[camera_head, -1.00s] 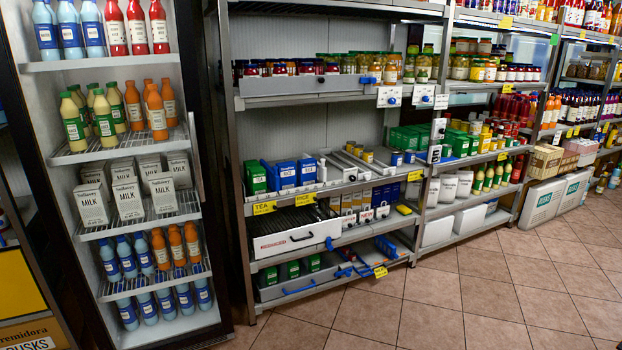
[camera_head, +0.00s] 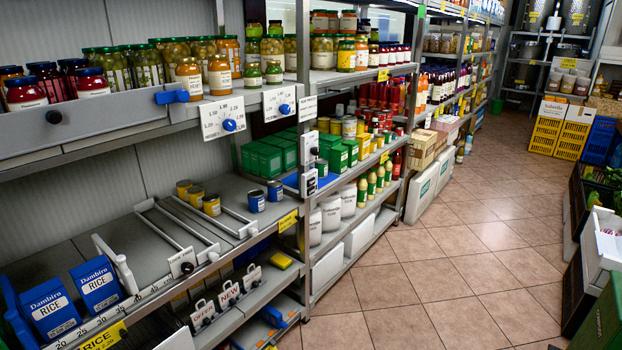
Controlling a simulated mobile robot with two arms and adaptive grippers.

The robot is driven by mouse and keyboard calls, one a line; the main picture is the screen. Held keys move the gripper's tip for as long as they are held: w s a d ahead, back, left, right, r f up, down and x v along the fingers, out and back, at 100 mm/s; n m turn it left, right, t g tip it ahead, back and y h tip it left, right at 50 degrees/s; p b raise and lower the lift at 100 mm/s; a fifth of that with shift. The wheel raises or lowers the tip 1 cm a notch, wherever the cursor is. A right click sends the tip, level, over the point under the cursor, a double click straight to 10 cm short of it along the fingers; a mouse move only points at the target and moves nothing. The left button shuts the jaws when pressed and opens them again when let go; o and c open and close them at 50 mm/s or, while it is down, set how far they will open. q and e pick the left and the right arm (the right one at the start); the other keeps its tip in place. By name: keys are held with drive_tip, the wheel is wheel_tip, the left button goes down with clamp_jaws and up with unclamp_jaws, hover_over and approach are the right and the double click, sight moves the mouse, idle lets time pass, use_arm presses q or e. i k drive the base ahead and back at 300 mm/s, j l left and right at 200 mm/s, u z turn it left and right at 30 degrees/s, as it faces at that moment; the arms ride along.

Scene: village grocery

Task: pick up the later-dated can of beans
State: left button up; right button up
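Several small cans stand on the middle shelf of the near rack. A yellow can (camera_head: 212,205) stands in front of two more yellow ones, in a lane between metal rails. A blue can (camera_head: 257,202) and a second blue can (camera_head: 275,191) stand to their right, near the shelf's front edge. More yellow cans (camera_head: 349,127) stand on the rack farther right. I cannot read any can's label or date, so I cannot tell which hold beans. Neither of my grippers is in view.
Blue rice boxes (camera_head: 97,283) stand on the same shelf at lower left. Jars (camera_head: 190,75) fill the shelf above, with dial tags (camera_head: 222,118) on its edge. A tiled aisle (camera_head: 430,270) lies open to the right. Yellow crates (camera_head: 558,138) stand at its far end.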

sight(255, 196)
drive_tip(key=i+z, duration=0.45)
drive_tip(key=i, duration=1.1)
drive_tip(key=j, duration=0.1)
